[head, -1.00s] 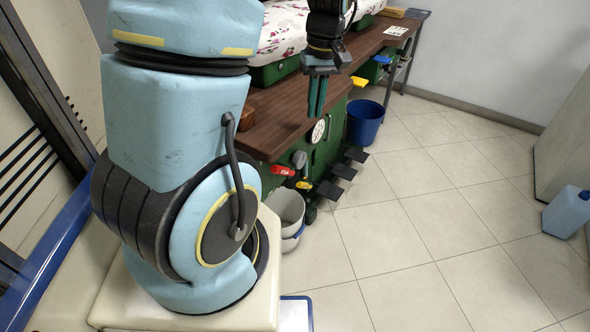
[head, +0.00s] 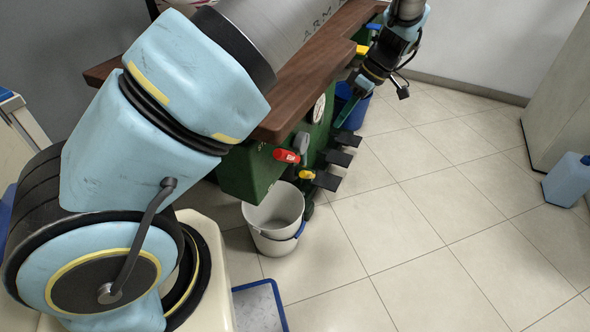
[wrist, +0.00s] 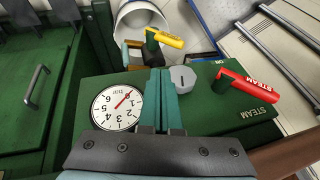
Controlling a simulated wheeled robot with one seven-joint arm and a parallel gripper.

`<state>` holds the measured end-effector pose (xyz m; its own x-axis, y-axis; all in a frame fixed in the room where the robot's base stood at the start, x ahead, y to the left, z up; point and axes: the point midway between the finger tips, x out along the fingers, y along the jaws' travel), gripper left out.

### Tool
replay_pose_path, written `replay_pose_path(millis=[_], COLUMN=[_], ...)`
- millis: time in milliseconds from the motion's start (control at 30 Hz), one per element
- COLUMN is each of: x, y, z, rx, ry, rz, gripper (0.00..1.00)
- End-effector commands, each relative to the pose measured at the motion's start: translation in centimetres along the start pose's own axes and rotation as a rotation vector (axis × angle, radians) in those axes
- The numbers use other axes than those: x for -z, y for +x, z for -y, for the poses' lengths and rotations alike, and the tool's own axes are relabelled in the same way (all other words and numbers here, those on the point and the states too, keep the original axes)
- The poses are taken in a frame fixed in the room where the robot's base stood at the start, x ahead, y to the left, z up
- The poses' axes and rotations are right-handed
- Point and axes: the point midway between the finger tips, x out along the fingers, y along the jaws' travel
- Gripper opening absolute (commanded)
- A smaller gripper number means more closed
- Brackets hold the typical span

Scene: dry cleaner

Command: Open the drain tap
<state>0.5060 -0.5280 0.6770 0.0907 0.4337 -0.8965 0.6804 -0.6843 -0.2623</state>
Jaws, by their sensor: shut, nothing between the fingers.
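A tap with a yellow lever (head: 306,174) sits low on the green machine, above a pale bucket. In the wrist view the yellow lever (wrist: 165,38) lies beyond my fingertips, with no readable label on it. A red lever (head: 286,155) is just above it in the head view. In the wrist view the red lever (wrist: 252,88) is marked STEAM. My gripper (head: 344,116) is shut and empty, pointing down beside the green machine. Its teal fingers (wrist: 160,75) show apart from both levers in the wrist view.
The bucket (head: 272,212) stands on the floor below the levers. Black pedals (head: 338,158) jut out beside it. A round gauge (wrist: 117,107) and a grey knob (wrist: 183,79) flank my fingers. A brown board edge (head: 300,95) overhangs the machine.

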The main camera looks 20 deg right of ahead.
Motion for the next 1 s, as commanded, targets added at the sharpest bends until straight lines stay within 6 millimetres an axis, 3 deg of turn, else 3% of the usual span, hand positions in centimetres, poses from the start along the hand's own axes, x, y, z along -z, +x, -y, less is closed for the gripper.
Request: replay_pose_path(millis=[567,767,1000], x=[-0.5,-0.4,-0.4], y=[1.0,3.9,8.9], z=[-0.2,-0.2,-0.1], rx=[0.001,0.004,0.005], ry=[-0.005,-0.005,-0.004], rz=[-0.005,-0.006,-0.006], gripper=[0.0,0.0,0.0])
